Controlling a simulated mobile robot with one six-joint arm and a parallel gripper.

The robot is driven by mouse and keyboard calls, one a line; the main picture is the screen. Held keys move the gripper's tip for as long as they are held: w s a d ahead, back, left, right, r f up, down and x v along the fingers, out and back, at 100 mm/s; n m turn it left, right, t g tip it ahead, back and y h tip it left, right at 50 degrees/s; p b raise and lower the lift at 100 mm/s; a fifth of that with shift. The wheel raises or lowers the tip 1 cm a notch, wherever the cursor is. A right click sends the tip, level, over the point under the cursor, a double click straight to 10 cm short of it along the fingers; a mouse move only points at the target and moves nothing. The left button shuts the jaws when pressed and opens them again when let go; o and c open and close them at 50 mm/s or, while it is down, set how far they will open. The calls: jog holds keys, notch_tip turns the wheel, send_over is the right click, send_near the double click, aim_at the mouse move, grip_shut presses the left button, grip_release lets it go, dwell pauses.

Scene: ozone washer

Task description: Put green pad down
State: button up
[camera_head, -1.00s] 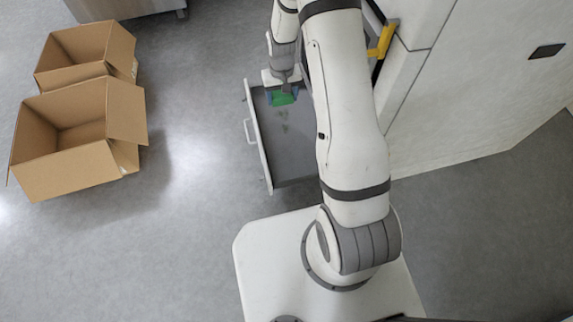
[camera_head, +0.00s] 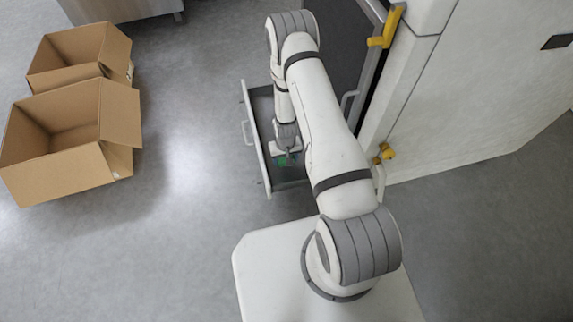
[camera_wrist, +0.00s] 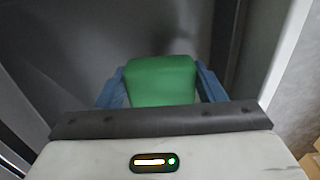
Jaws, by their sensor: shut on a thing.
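The green pad (camera_wrist: 162,80) is between the blue fingers of my gripper (camera_wrist: 162,88) in the wrist view. My gripper is shut on it. In the head view a small bit of the green pad (camera_head: 281,162) shows at the end of my arm, inside the outline of the open drawer (camera_head: 262,112). The gripper (camera_head: 286,160) is low there, toward the drawer's near end. The arm hides much of the drawer. I cannot tell whether the pad touches the drawer floor.
The drawer juts out from a white cabinet (camera_head: 470,100) with yellow latches (camera_head: 387,30). Two open cardboard boxes stand at the left, a nearer one (camera_head: 60,170) and a farther one (camera_head: 60,75). The grey floor (camera_head: 190,150) between boxes and drawer is clear.

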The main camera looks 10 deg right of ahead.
jog(key=shift+f+b, duration=0.6)
jog(key=shift+f, duration=1.3)
jog(key=shift+f, duration=0.2)
jog(key=o, duration=1)
jog(key=shift+o, duration=0.2)
jog(key=shift+r, duration=0.1)
